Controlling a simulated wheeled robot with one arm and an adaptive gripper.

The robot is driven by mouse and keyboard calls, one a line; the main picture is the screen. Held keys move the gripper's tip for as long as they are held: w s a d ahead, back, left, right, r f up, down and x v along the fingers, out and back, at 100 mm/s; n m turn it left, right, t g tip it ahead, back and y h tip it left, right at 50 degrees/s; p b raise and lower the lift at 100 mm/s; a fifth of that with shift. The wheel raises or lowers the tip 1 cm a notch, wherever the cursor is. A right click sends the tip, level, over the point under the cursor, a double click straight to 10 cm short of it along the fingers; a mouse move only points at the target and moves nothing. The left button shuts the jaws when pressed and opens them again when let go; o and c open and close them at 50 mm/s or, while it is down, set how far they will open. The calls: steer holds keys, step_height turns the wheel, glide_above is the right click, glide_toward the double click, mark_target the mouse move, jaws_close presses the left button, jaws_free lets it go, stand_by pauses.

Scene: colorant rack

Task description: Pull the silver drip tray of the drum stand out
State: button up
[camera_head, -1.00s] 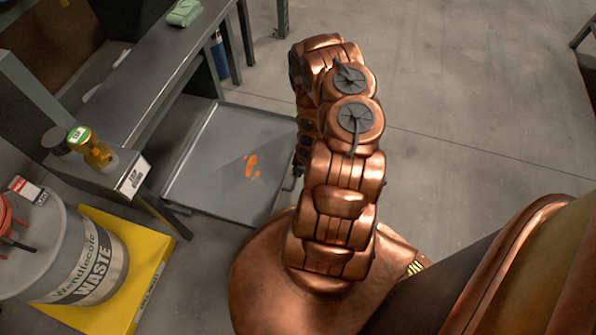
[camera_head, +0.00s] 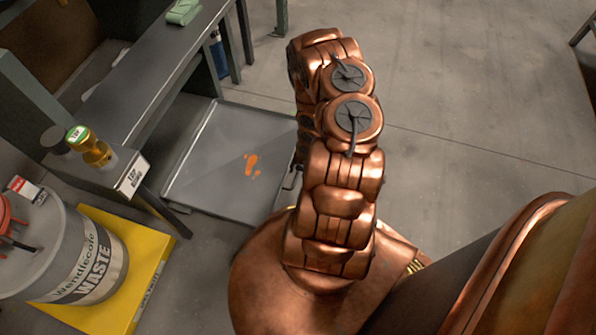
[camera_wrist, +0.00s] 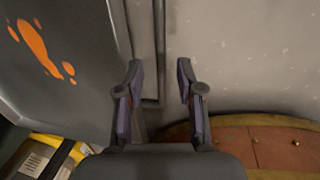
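The silver drip tray (camera_head: 215,185) lies low at the foot of the dark bench and extends out from it, with an orange stain on its floor. In the wrist view the tray (camera_wrist: 75,100) fills the left side. A thin dark bar (camera_wrist: 159,50), seemingly its handle, runs beside its edge. My gripper (camera_wrist: 159,72) is open and empty, with the bar between its fingers in the picture. I cannot tell whether the fingers are down at the bar's depth. In the head view my arm hides most of the gripper and the tray's right edge.
A grey waste drum (camera_head: 75,262) stands on a yellow base (camera_head: 150,262) at lower left. The dark bench (camera_head: 150,85) carries a brass tap (camera_head: 92,150) and a green cloth (camera_head: 183,12). Concrete floor (camera_head: 455,110) is clear to the right.

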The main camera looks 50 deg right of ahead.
step_height(320, 180, up, 10)
steer(key=s, duration=0.1)
steer(key=shift+s+d+r, duration=0.25)
steer(key=shift+s+d, duration=0.1)
steer(key=shift+d, duration=0.1)
stand_by(0.6)
